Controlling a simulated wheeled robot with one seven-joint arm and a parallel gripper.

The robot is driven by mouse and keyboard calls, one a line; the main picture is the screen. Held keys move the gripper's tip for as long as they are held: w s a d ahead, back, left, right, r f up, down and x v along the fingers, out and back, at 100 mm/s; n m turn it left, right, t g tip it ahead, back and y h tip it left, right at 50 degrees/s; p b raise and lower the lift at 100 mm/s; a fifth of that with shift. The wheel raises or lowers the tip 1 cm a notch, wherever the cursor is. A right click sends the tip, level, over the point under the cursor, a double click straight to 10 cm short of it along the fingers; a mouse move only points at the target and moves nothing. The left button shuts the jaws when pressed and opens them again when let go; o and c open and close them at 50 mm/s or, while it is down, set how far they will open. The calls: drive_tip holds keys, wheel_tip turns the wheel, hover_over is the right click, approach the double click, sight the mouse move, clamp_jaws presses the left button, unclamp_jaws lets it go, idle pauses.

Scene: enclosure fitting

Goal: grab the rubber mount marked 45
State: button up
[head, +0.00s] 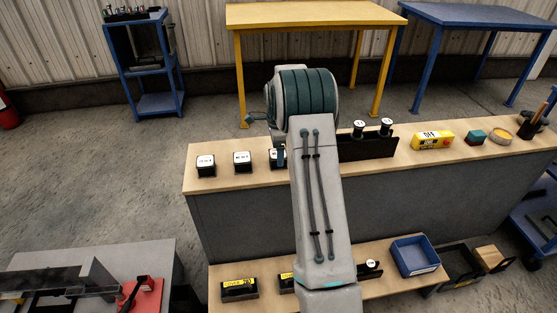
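I cannot read a 45 on any part. Two round white-topped black pieces, possibly rubber mounts, stand at a black rack on the upper shelf: a left one (359,128) and a right one (386,126). A similar white-topped piece (370,266) is on the lower shelf, right beside my arm. Square white-topped black blocks stand at the upper shelf's left: one (206,165), another (242,161), and a third (274,158) partly covered by my arm. My arm rises through the middle; my gripper's fingertips are hidden behind it, so its opening and any contact cannot be seen.
The lower shelf has a yellow-labelled black block (239,288) and a blue bin (415,256). Yellow (315,14) and blue (470,15) tables stand behind.

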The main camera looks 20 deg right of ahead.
drive_tip(key=shift+f, duration=0.95)
drive_tip(key=shift+r, duration=0.1)
drive_tip(key=c, duration=1.2)
